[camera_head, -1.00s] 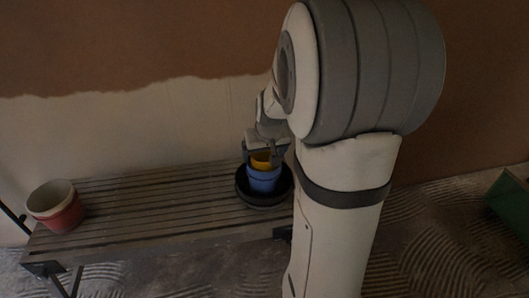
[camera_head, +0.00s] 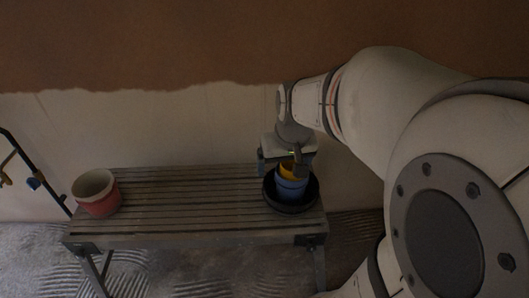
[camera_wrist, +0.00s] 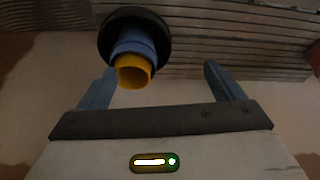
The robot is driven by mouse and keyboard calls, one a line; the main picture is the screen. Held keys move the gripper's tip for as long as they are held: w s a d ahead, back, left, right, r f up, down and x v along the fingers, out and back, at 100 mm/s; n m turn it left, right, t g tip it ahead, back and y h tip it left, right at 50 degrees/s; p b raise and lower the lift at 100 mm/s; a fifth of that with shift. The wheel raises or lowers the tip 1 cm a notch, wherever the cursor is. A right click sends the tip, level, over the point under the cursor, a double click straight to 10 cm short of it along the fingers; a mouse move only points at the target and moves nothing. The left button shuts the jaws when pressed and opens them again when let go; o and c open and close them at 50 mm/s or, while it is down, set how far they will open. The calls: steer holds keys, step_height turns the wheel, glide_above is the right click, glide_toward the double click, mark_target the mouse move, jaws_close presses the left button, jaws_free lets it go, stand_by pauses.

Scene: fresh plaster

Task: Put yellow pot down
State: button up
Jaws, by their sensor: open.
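The yellow pot (camera_head: 287,168) sits nested in a blue pot (camera_head: 291,187), which stands in a black bowl (camera_head: 294,206) at the right end of the slatted bench (camera_head: 190,190). In the wrist view the yellow pot (camera_wrist: 134,72) shows its open rim, with the blue pot (camera_wrist: 133,44) and black bowl (camera_wrist: 110,31) around it. My gripper (camera_head: 283,158) is just above and behind the pots. It is open, and its two fingers stand wide apart in the wrist view (camera_wrist: 160,74) with nothing held between them. The yellow pot's lower part is hidden inside the blue pot.
A red pot with a pale one inside (camera_head: 96,192) stands at the bench's left end. The middle of the bench is clear. A plastered wall (camera_head: 180,130) rises behind the bench. A dark pipe with a yellow fitting (camera_head: 6,178) is at the far left.

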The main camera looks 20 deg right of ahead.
steer(key=s+a+f+n+g, duration=0.1)
steer(key=s+a+f+g, duration=0.1)
steer(key=s+a, duration=0.4)
steer(key=s+f, duration=0.1)
steer(key=s, duration=0.2)
steer(key=shift+a+n, duration=0.3)
steer(key=shift+a, duration=0.05)
steer(key=shift+c, duration=0.2)
